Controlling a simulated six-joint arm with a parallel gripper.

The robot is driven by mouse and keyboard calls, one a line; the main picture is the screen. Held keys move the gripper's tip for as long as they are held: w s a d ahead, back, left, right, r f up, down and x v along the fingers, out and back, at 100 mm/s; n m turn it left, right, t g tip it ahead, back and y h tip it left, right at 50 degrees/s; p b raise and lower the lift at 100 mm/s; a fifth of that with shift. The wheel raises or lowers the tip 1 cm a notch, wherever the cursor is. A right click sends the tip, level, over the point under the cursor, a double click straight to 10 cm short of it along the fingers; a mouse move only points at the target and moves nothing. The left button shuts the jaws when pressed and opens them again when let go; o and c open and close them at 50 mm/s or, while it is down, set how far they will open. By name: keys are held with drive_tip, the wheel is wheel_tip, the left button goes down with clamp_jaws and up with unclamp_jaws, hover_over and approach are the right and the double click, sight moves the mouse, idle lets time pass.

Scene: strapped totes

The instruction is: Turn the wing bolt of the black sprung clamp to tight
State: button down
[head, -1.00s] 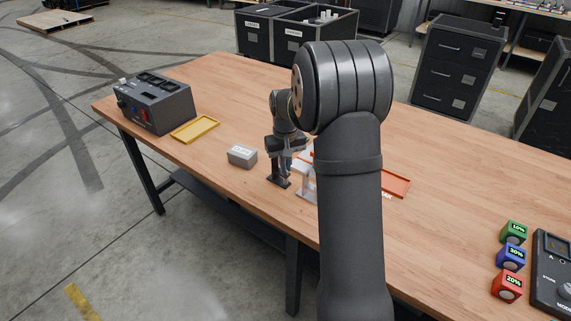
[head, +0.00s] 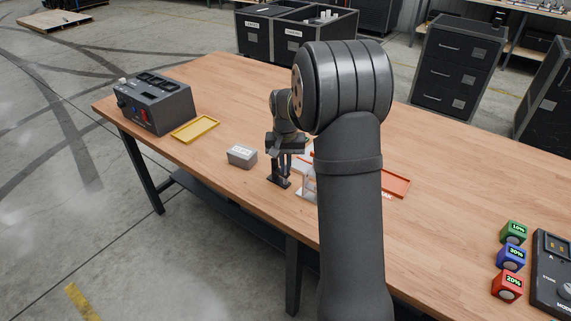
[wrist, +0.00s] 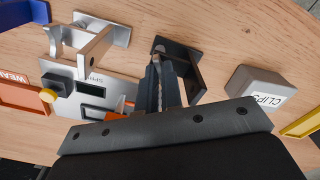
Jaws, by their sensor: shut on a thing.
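The black sprung clamp (head: 279,182) stands on the wooden table, left of my arm in the head view. In the wrist view its dark base and upright (wrist: 190,72) show just beyond my fingers. My gripper (head: 284,173) points down over the clamp. In the wrist view my gripper (wrist: 162,82) has its fingers close together at the clamp's top. It is shut on the wing bolt, which the fingers mostly hide. How far the bolt is turned cannot be seen.
A silver clamp (wrist: 95,45) stands close beside the black one. A grey box marked CLIPS (head: 242,155) is on the other side. An orange tray (head: 396,183), a yellow tray (head: 195,129) and a dark power box (head: 157,105) lie further off.

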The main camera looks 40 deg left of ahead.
drive_tip(key=c, duration=1.6)
unclamp_jaws()
drive_tip(key=shift+r, duration=0.1)
wheel_tip(320, 180, up, 17)
drive_tip(key=shift+r, duration=0.15)
wheel_tip(320, 180, down, 18)
drive_tip(key=shift+r, duration=0.25)
